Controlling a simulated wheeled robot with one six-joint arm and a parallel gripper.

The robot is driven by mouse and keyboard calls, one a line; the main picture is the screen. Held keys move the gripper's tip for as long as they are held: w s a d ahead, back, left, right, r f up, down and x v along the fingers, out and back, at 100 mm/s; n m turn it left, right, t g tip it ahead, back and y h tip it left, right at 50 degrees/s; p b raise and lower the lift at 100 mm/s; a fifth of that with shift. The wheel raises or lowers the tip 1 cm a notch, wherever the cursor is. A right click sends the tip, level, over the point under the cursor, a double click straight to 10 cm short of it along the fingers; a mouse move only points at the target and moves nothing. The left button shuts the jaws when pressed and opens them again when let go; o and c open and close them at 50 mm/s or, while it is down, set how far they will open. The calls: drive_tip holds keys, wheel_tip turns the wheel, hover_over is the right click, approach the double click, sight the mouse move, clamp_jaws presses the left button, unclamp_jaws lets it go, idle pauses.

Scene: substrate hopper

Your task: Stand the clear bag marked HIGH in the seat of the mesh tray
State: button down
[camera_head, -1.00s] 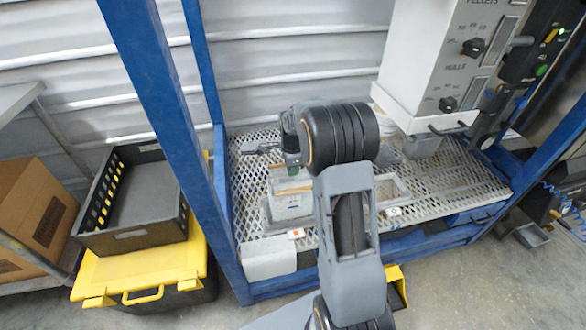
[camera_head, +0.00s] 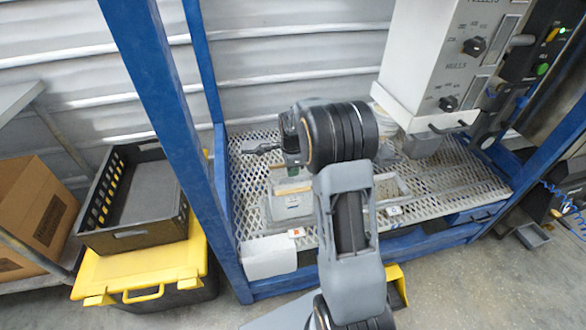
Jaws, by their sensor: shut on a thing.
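The rest of the bag is hard to make out, and no HIGH marking can be read. Below it a grey block-like shape (camera_head: 287,208) with a tan strip sits on the mesh. I cannot tell whether the bag touches it. A pale rectangular frame, partly behind my arm, lies on the mesh to the right.
The white hopper cabinet (camera_head: 424,75) with knobs hangs over the tray's right part, its grey spout (camera_head: 422,145) below. Blue posts (camera_head: 172,130) frame the bay. A black crate (camera_head: 140,195) stands on a yellow-lidded bin (camera_head: 143,277) at left. A white card hangs at the tray's front edge.

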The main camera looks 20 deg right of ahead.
drive_tip(key=shift+f, duration=0.3)
drive_tip(key=c, duration=1.2)
unclamp_jaws()
drive_tip(key=shift+o, duration=0.2)
drive_tip(key=shift+r, duration=0.15)
wheel_tip(320, 180, up, 14)
drive_tip(key=p, duration=0.2)
drive_tip(key=shift+f, duration=0.2)
